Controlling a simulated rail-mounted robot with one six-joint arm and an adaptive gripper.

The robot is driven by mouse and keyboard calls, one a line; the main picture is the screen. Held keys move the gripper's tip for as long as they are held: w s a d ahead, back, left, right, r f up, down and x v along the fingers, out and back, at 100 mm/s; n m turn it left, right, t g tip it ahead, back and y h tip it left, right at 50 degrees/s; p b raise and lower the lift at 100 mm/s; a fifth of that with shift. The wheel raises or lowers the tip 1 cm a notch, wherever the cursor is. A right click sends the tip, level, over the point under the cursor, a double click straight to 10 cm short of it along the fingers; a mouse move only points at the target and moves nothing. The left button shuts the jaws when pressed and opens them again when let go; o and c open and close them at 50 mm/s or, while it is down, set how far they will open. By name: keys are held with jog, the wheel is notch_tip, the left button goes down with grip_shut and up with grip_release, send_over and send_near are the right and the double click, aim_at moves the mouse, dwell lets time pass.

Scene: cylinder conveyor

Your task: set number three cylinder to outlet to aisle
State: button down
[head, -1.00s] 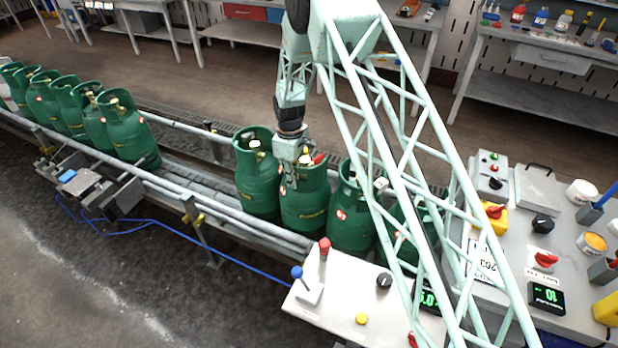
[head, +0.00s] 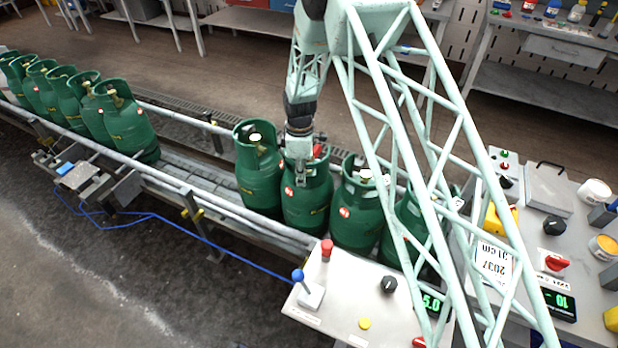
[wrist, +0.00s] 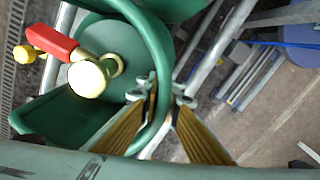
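Several green gas cylinders stand upright on the conveyor (head: 185,180). In the head view, my gripper (head: 300,178) is at the collar of the second cylinder (head: 305,208) in the right-hand group, which has a red valve part. In the wrist view, this cylinder's collar (wrist: 160,45) surrounds a brass valve with a red piece (wrist: 50,42). My gripper (wrist: 166,92) points down with its yellow-faced fingers on either side of the collar wall, one inside and one outside. A gap shows between them. Neighbouring cylinders (head: 258,180) (head: 355,215) stand close on both sides. I cannot read which is number three.
A control panel (head: 345,300) with a red-knobbed and a blue-knobbed lever stands in front of the conveyor. A control desk (head: 580,225) is at right. Another row of cylinders (head: 125,130) stands at left, with empty conveyor between. Workbenches (head: 550,85) line the back.

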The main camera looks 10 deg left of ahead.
dwell(0.4)
jog(key=c, duration=2.9)
grip_release()
jog(key=shift+o, duration=0.2)
jog(key=shift+r, duration=0.2)
notch_tip(320, 180, up, 11)
jog(key=shift+r, duration=0.35)
